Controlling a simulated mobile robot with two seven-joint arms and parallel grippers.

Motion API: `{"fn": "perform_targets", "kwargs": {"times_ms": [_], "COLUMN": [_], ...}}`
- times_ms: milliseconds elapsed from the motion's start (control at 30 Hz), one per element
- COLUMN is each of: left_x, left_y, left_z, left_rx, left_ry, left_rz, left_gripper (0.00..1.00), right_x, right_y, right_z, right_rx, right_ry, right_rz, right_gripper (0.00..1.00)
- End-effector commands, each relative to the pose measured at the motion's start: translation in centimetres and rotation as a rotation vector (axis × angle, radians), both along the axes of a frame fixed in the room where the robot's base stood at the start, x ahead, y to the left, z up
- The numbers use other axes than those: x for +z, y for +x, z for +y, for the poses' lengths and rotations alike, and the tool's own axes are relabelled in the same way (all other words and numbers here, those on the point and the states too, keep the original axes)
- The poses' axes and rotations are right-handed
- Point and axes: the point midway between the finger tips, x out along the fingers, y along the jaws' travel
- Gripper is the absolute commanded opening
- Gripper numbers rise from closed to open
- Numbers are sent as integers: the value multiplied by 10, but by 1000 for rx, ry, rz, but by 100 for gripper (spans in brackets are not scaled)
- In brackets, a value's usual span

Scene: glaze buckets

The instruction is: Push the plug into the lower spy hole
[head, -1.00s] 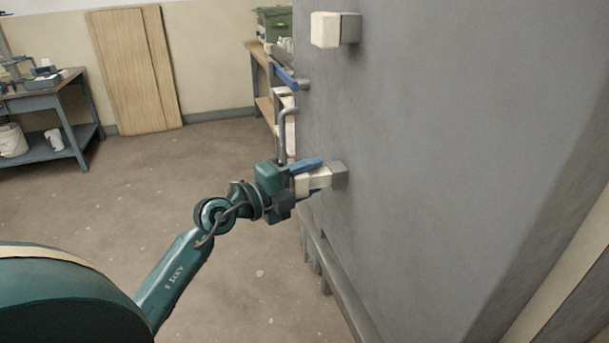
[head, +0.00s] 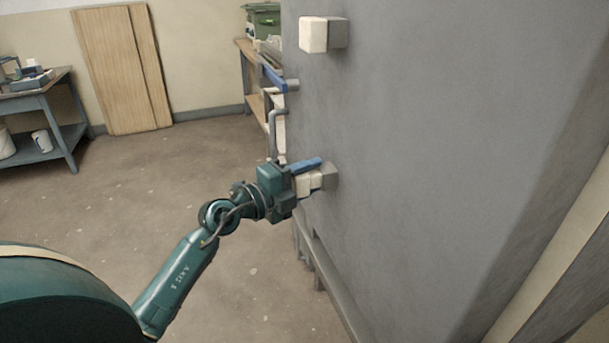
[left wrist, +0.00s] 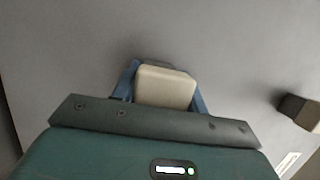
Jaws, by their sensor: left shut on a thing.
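The cream plug (head: 303,186) is between the blue fingers of my left gripper (head: 312,178), which is shut on it. The plug's inner end meets the grey collar of the lower spy hole (head: 330,175) on the grey wall. How deep it sits is hidden. In the left wrist view the plug (left wrist: 166,87) shows its pale outer face between the fingers (left wrist: 165,92), with a sliver of the collar (left wrist: 155,62) behind it. My right gripper is not in view.
Another cream plug (head: 314,34) sits in an upper grey collar (head: 338,33). A grey handle (head: 275,130) and a blue bar (head: 272,77) are near the wall's left edge. A workbench (head: 40,105) stands far left. The floor between is clear.

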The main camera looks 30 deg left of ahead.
Motion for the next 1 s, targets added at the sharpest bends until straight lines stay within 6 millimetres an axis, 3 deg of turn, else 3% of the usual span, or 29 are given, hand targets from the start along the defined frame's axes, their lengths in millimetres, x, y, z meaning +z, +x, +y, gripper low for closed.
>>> {"fn": "perform_targets", "kwargs": {"times_ms": [1000], "left_x": [0], "left_y": [10], "left_z": [-9], "left_rx": [0], "left_ry": [0], "left_rz": [-2], "left_gripper": [19], "right_x": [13], "right_y": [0], "right_z": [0], "right_rx": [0], "right_ry": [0], "right_rz": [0], "right_gripper": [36]}}
